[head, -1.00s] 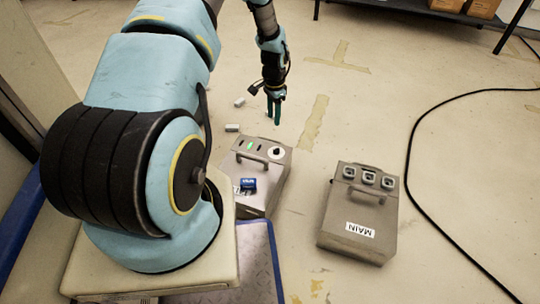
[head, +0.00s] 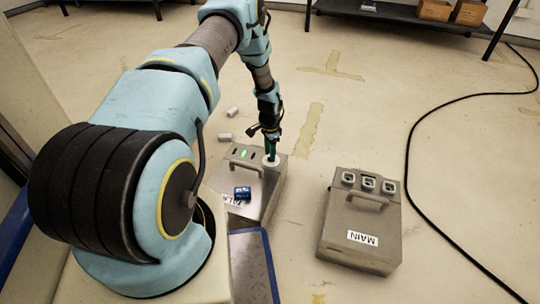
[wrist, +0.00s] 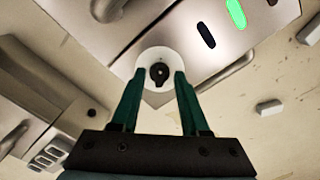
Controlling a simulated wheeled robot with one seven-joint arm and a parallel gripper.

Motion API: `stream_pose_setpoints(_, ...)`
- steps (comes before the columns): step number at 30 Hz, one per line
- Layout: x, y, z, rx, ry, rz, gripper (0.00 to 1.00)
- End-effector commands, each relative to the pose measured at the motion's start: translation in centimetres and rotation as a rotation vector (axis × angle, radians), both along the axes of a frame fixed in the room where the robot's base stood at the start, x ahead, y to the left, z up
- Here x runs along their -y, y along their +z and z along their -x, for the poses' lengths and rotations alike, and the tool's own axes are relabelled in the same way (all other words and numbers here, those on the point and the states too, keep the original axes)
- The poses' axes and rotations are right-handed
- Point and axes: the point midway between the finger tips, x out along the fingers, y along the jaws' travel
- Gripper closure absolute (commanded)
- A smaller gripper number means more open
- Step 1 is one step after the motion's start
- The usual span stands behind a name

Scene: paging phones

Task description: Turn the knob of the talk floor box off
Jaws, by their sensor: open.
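The talk floor box (head: 262,198) is a grey metal box with a handle, a label partly covered by a blue item, and a lit green light (head: 244,154). Its knob is hidden behind my fingers in the head view, where the white dial (head: 269,163) shows. In the wrist view the black knob (wrist: 159,73) sits on the round white dial (wrist: 152,58). My gripper (wrist: 160,75) is open, with its two green fingertips on either side of the knob. I cannot tell whether they touch it. In the head view my gripper (head: 271,156) points down over the dial.
The main box (head: 363,225), with several square sockets, stands to the right. A blue item (head: 242,192) lies on the talk box. Small pale blocks (head: 232,112) lie on the floor behind it. A black cable (head: 408,165) curves along the right. Floor between the boxes is clear.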

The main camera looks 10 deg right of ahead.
Motion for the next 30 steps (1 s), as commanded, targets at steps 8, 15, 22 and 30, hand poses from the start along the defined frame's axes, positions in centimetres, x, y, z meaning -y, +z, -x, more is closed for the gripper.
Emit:
stream_pose_setpoints(8,0.00,-0.39,-0.03,0.001,0.000,0.000,0.55)
stream_pose_setpoints(15,0.00,-0.39,-0.01,0.000,0.000,0.000,0.73)
stream_pose_setpoints(22,0.00,-0.38,-0.01,0.000,0.000,0.000,0.99)
stream_pose_setpoints(30,0.00,-0.38,-0.01,0.000,0.000,0.000,1.00)
